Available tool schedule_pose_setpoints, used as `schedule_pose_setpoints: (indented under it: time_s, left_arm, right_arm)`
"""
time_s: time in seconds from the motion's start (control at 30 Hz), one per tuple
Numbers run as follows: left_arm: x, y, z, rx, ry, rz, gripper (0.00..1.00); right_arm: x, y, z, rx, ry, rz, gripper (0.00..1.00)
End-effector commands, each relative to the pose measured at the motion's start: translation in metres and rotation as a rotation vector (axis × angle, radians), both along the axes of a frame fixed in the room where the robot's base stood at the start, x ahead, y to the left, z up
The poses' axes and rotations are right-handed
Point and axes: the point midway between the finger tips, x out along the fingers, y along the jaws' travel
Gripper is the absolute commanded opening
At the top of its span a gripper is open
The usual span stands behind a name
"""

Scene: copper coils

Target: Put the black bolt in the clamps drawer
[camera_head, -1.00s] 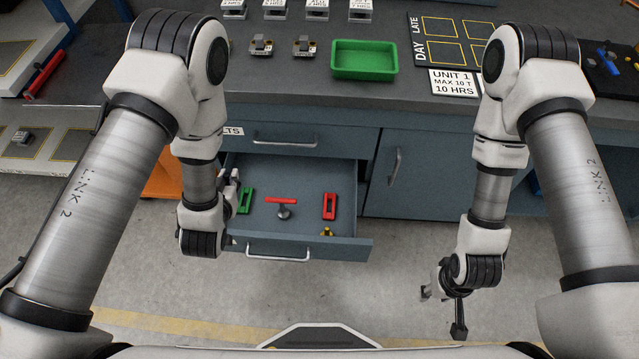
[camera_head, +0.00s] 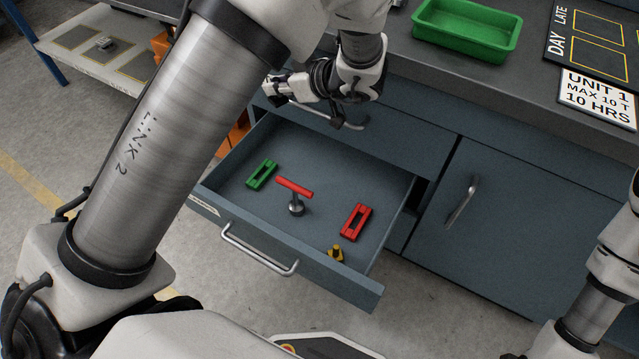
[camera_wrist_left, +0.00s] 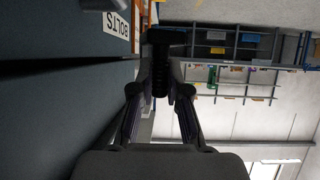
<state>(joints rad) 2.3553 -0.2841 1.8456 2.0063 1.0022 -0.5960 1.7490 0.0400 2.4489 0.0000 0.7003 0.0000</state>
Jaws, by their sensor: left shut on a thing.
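My left gripper (camera_head: 276,87) is in front of the shut upper drawer (camera_head: 395,140), just above its bar handle (camera_head: 325,118). In the left wrist view its fingers are shut on the black bolt (camera_wrist_left: 160,65), a dark threaded shank with a wide head. In the head view I cannot make out the bolt. My right gripper is out of view.
A BOLTS label (camera_wrist_left: 117,24) shows in the left wrist view. A cabinet door (camera_head: 490,220) is right of the drawers. A green tray (camera_head: 466,28) and a hours sign (camera_head: 598,97) are on the worktop. The open drawer's middle has free room.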

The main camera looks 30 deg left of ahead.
Motion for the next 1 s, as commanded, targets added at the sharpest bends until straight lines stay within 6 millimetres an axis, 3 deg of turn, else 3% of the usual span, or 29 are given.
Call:
schedule_pose_setpoints:
  time_s: [0.3, 1.0]
  left_arm:
    - [-0.002, 0.0, -0.073, 0.001, 0.005, 0.005, 0.0]
    - [-0.003, 0.0, -0.216, 0.002, 0.003, 0.005, 0.0]
  right_arm:
    - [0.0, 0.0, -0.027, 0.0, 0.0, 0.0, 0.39]
    - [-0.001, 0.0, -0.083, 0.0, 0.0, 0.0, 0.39]
